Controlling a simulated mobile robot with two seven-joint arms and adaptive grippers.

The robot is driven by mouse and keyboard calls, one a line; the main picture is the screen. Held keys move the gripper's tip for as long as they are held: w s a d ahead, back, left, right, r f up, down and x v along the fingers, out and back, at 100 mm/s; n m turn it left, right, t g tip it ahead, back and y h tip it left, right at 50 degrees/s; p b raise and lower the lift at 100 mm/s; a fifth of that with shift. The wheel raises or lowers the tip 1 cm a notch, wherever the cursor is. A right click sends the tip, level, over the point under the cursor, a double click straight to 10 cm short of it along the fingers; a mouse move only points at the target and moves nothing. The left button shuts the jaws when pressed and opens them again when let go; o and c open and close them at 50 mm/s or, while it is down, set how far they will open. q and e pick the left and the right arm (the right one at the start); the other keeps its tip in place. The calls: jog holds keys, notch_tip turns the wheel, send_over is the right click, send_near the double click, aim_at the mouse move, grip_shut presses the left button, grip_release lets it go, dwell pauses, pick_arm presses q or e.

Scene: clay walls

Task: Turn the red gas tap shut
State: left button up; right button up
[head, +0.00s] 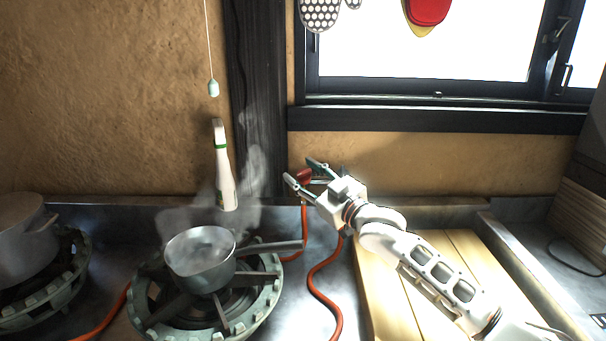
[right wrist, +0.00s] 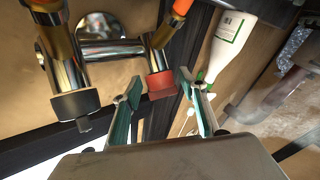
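The red gas tap (head: 304,176) is on the wall side behind the counter, partly covered by my right gripper in the head view. In the right wrist view its red handle (right wrist: 161,82) sits at the end of a shiny brass and chrome valve. My right gripper (head: 301,171) has its fingers apart, one on each side of the red handle. In the right wrist view the fingertips (right wrist: 158,79) flank the handle with a narrow gap at the left finger; I cannot tell whether the right one touches. My left gripper is not in view.
A second valve with a black handle (right wrist: 75,104) is beside the red one. A steaming pan (head: 202,256) stands on a gas burner, its handle pointing toward the tap. An orange hose (head: 322,285) runs down the counter. A white bottle (head: 224,170) is behind the pan. A wooden board (head: 385,305) lies under my arm.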

jog(key=shift+f, duration=0.15)
jog(key=shift+s+d, duration=0.2)
jog(key=shift+s, duration=0.05)
jog(key=v, duration=0.6)
jog(key=shift+s+d, duration=0.25)
jog(key=shift+s, duration=0.1)
